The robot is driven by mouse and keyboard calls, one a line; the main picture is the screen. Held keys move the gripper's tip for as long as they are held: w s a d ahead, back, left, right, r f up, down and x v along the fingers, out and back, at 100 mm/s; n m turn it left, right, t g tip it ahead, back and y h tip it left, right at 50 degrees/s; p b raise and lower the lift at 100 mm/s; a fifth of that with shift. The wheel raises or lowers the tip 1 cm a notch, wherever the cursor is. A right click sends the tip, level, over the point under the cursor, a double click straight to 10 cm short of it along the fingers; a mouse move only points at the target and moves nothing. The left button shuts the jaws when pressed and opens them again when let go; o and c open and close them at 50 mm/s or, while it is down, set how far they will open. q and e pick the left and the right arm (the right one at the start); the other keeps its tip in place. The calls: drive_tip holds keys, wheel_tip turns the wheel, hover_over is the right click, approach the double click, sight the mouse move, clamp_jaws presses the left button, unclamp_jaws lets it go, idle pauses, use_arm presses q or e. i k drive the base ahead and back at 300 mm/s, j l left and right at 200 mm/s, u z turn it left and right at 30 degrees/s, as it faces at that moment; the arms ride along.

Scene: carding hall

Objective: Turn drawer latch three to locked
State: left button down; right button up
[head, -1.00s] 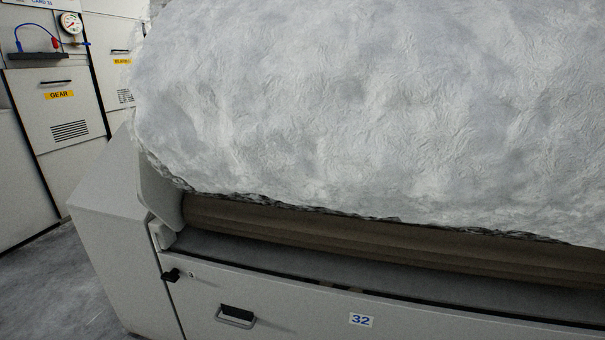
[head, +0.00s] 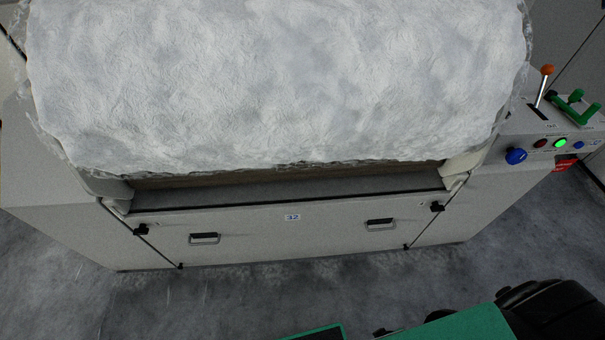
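The drawer front (head: 290,232) of the machine spans the lower middle of the head view, labelled 32. It has two handles, a left one (head: 204,239) and a right one (head: 380,224). Small black latches sit at its corners: upper left (head: 141,229), upper right (head: 437,208), lower left (head: 180,266) and lower right (head: 406,247). No number shows beside any latch, so I cannot tell which is three. Their locked or unlocked positions are too small to read. Neither of my grippers is in view.
A large white fibre roll (head: 280,85) bulges above the drawer. At the right is a control panel with an orange-knobbed lever (head: 547,71), a lit green button (head: 560,143) and a blue knob (head: 515,156). Grey floor (head: 230,295) lies clear before the drawer.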

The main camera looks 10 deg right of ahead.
sight(142, 229)
drive_tip(key=z, duration=0.45)
drive_tip(key=k+u, duration=0.1)
drive_tip(key=u, duration=1.55)
drive_tip(key=i+j, duration=0.1)
drive_tip(key=j, duration=0.15)
drive_tip(key=i+j, duration=0.15)
drive_tip(key=j, duration=0.15)
drive_tip(key=z, duration=1.55)
